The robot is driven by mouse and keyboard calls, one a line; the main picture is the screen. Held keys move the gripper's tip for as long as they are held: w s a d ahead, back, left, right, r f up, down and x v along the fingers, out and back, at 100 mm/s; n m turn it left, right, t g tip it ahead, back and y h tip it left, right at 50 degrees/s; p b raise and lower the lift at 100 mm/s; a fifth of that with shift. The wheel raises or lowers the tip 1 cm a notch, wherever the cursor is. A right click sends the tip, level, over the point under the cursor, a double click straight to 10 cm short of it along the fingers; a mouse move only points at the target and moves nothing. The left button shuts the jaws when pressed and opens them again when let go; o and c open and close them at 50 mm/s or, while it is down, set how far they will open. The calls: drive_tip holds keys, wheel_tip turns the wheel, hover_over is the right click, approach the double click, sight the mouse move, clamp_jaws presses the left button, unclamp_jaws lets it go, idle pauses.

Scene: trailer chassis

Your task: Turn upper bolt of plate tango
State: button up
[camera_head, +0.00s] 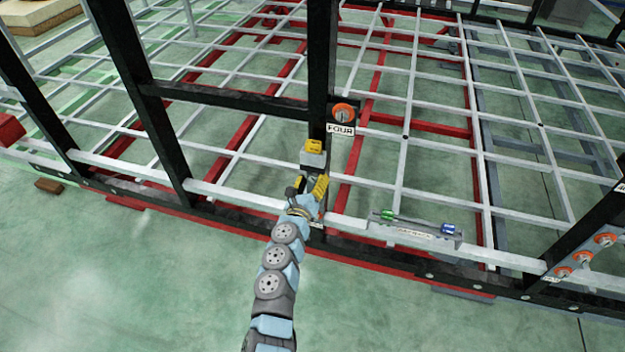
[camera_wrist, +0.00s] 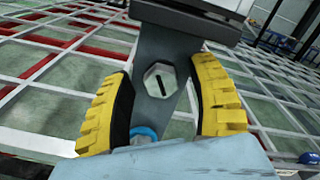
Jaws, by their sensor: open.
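No plate label reading tango can be made out. In the head view, a plate labelled FOUR (camera_head: 341,129) hangs on the dark upright post with one orange bolt (camera_head: 343,112). My gripper (camera_head: 308,188) is below and left of the FOUR plate, near the front rail. In the wrist view my gripper (camera_wrist: 163,75) is open, its yellow pads apart. A grey bracket with a hexagonal slotted feature (camera_wrist: 159,79) shows between them; I cannot tell whether it is touched.
A grey holder (camera_head: 415,234) with green and blue items sits on the front rail. Dark posts and rails surround the arm; the green floor (camera_head: 150,290) in front is clear.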

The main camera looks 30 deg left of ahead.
drive_tip(key=shift+f, duration=0.1)
clamp_jaws()
